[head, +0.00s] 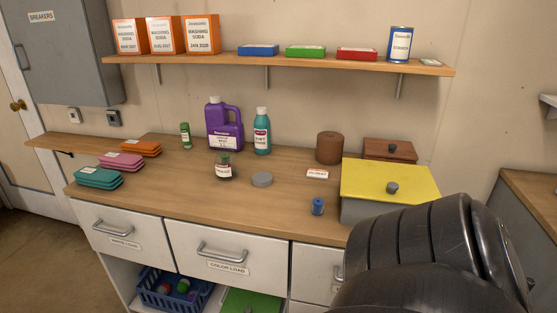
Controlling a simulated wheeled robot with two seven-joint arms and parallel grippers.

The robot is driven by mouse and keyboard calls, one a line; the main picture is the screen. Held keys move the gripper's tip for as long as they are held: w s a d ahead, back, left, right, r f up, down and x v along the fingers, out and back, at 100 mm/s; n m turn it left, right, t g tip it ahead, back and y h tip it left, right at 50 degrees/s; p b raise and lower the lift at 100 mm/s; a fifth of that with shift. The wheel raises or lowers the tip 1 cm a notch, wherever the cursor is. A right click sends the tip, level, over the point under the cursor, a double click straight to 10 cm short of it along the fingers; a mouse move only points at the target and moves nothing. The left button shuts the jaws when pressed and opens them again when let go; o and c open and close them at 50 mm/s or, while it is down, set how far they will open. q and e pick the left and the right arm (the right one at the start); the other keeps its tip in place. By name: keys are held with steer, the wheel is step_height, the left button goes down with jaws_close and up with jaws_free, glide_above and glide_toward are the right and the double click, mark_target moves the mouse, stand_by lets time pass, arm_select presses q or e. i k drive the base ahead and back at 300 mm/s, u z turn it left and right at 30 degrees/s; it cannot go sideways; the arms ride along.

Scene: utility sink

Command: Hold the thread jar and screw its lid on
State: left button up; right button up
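A small clear jar (223,166) with a white label and dark reddish and green contents stands upright on the wooden counter; it looks like the thread jar. A flat round grey lid (262,180) lies on the counter just right of the jar, apart from it. A small blue spool (318,206) stands near the counter's front edge. Neither gripper shows. A black, rounded part of my own body fills the lower right and hides what is behind it.
Behind the jar stand a purple jug (224,128), a teal bottle (262,134) and a small green bottle (186,136). A brown cylinder (329,148) and a yellow-topped box (391,181) stand right. Folded cloths (98,178) lie left. Counter (190,192) before the jar is clear.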

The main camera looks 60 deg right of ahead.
mark_target(225, 159)
steer(key=z, duration=1)
